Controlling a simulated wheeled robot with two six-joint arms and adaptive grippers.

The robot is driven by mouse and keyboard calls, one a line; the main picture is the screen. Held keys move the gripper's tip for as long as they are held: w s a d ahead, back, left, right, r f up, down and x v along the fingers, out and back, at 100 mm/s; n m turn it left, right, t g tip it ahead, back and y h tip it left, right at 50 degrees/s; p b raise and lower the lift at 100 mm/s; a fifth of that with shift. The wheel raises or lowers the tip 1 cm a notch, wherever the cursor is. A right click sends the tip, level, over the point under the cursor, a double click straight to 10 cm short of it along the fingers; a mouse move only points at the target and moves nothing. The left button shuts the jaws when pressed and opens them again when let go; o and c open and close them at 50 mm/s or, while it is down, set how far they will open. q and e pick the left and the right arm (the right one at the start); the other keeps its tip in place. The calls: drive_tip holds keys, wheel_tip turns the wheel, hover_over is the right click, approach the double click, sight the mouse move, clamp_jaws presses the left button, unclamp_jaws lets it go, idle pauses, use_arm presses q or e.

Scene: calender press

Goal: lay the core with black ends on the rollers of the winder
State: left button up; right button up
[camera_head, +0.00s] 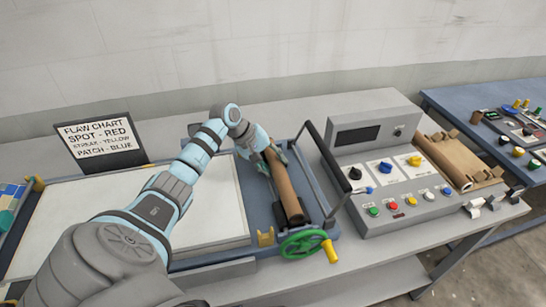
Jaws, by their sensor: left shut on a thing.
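A long brown core (285,187) lies lengthwise over the blue frame, its near end dark, close to the green handwheel. My left gripper (274,158) is shut on the core near its far end, which the fingers partly hide. I cannot tell whether the core touches rollers beneath it. My right gripper is not in view.
The blue frame (253,205) carries a green handwheel (303,244) with a yellow handle and a black lever bar (326,157). A grey control panel (385,185) with knobs stands right of it. A white board (85,225) and flaw chart sign (100,142) are at left.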

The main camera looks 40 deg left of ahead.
use_arm(q)
drive_tip(key=shift+f, duration=0.1)
drive_tip(key=o, duration=1.3)
drive_tip(key=v, duration=1.2)
drive_tip(key=shift+f, duration=0.1)
